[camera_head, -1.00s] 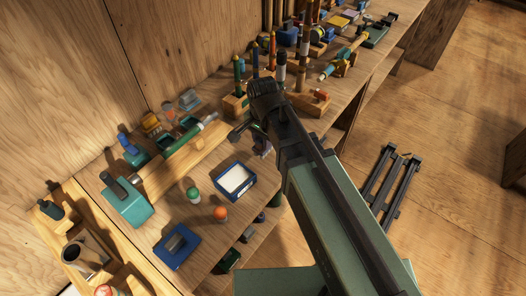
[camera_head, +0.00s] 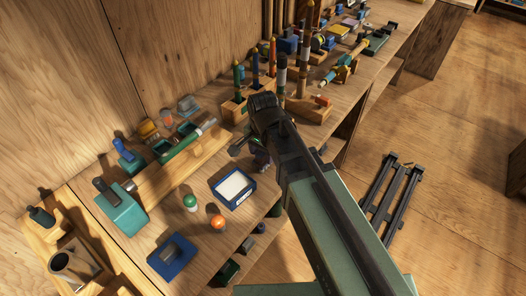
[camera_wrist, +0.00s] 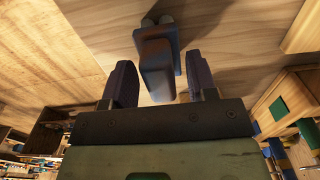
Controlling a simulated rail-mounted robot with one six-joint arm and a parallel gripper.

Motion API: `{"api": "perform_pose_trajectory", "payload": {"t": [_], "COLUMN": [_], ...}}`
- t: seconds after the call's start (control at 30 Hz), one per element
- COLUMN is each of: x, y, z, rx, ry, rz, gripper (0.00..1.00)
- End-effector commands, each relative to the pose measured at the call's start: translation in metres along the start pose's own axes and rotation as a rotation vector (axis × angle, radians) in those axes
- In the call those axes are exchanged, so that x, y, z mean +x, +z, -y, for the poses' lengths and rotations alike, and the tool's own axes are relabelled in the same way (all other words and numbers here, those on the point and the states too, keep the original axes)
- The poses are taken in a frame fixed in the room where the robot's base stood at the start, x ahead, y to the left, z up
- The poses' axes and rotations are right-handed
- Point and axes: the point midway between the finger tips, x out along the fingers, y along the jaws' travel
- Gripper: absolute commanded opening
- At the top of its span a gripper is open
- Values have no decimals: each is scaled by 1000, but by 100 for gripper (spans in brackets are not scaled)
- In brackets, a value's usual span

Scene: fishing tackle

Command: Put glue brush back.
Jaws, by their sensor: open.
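I cannot pick out the glue brush with certainty. In the wrist view a blue-grey upright piece (camera_wrist: 155,62) with two rounded ends at its top stands between the fingers of my gripper (camera_wrist: 160,88). My gripper is open, with a visible gap on both sides of that piece. In the head view my gripper (camera_head: 250,150) is over the bench's front part, just behind the blue-rimmed white tray (camera_head: 219,197); my own wrist hides much of it. A teal box (camera_head: 122,213) with a dark cylinder on top stands at left.
A green ball-topped piece (camera_head: 190,202) and an orange one (camera_head: 218,222) stand near the tray. A blue plate (camera_head: 163,262) lies in front. A wooden rack holds a grey cup (camera_head: 65,262). Upright handled tools stand in a wooden block (camera_head: 232,110) behind my wrist.

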Motion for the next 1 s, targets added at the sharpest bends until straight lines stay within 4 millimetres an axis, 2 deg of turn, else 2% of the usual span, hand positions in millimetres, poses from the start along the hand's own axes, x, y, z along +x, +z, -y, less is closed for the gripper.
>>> {"api": "perform_pose_trajectory", "payload": {"t": [0.17,0.4,0.5,0.6,0.77,0.87,1.0], "x": [-28,-92,-114,-124,-123,-122,-122], "y": [0,0,0,0,0,-11,-34], "z": [0,0,0,0,-2,-29,-106], "rx": [0,0,0,0,-4,-92,-400], "ry": [0,0,0,0,0,0,0], "rz": [0,0,0,0,0,0,0], "gripper": [53,53,53,53,53,53,53]}}
